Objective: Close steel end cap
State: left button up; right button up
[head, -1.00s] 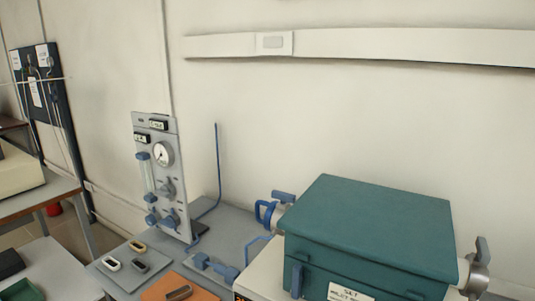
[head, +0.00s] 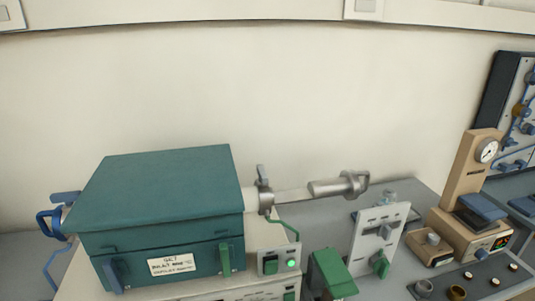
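The teal tube furnace (head: 160,205) stands on a pale base, its lid down. At its right end a short white tube leads to a steel collar (head: 264,197) with an upright lever. To the right of the collar, a steel cylindrical piece (head: 338,186) with a flange and a handle at its far end, seemingly the steel end cap, lines up with the tube. A pale thin section (head: 292,196) shows between collar and cylinder. I cannot tell whether it joins them. Neither gripper is in view.
A blue-handled fitting (head: 58,220) is on the furnace's left end. A beige gauge instrument (head: 472,180) stands farther right.

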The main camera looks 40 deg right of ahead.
aim_at(348, 185)
jog(key=z, duration=1.9)
